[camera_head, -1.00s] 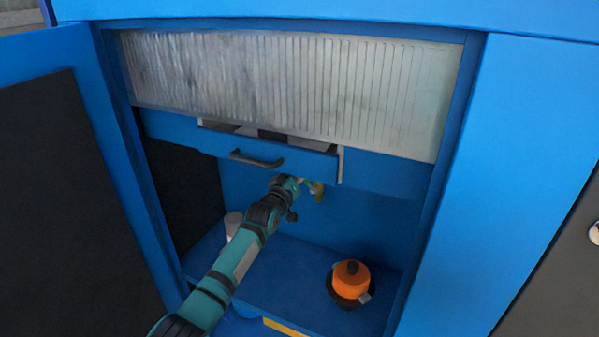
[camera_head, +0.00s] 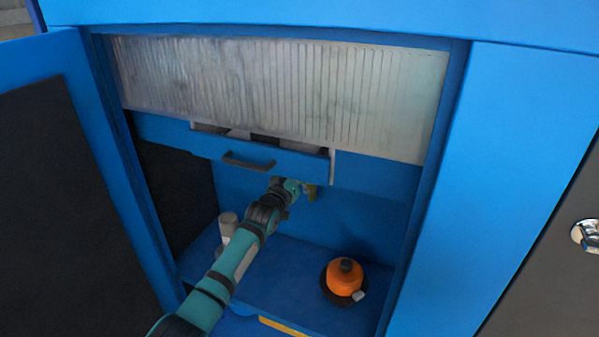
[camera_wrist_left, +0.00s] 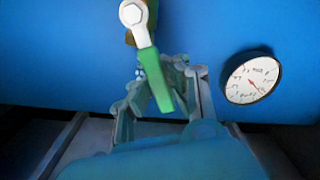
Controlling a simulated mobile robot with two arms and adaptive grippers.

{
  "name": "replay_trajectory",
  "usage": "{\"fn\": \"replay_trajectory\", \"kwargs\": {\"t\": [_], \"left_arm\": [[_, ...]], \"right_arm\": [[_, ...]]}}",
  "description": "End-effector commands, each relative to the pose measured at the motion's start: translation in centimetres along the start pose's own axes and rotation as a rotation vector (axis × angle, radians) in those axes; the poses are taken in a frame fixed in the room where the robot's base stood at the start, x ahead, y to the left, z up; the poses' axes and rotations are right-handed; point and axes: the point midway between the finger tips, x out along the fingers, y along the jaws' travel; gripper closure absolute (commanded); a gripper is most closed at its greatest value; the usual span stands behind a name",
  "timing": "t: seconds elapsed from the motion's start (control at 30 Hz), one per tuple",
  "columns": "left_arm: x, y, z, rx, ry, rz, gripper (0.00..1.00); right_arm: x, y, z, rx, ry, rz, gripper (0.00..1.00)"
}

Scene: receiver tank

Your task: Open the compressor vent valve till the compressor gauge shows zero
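The vent valve's green lever (camera_wrist_left: 157,75) hangs down, tilted slightly right, from a pale nut (camera_wrist_left: 133,13) on a brass body in the left wrist view. In the head view the valve (camera_head: 310,192) is a small brassy shape under the drawer. My left gripper (camera_wrist_left: 165,75) has its fingers apart, one on each side of the lever; whether either touches it I cannot tell. In the head view the left gripper (camera_head: 299,188) is at the valve. A round white gauge (camera_wrist_left: 252,78) with a reddish needle is right of the lever; its reading is too small to tell. My right gripper is out of view.
A blue drawer (camera_head: 288,163) with a dark handle stands partly out above my left arm. An orange pot-like object (camera_head: 345,279) sits on the blue shelf (camera_head: 285,275). A pale cylinder (camera_head: 228,225) stands left of my arm. The open door (camera_head: 62,40) is at left.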

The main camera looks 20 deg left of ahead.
Motion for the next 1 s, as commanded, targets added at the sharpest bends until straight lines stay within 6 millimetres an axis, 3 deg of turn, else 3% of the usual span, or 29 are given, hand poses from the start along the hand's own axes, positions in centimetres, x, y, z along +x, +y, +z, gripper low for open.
{"fn": "replay_trajectory", "kwargs": {"t": [0.03,0.33,0.7,0.87,1.0], "left_arm": [[-0.2,-0.3,1.2,-0.001,-0.021,-0.007,1.0],[-0.2,-0.2,0.7,-0.002,-0.013,-0.004,0.61],[-0.7,-0.2,0.5,-0.002,-0.008,-0.003,0.61],[-3.0,-0.2,0.6,-0.002,-0.008,-0.003,0.61],[-6.0,-0.2,0.6,-0.002,-0.009,-0.003,0.61]], "right_arm": [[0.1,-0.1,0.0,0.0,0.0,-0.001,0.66],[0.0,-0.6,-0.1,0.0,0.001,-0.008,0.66],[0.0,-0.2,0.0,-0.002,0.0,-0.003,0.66],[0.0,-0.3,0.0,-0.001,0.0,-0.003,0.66],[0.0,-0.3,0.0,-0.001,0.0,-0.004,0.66]]}}
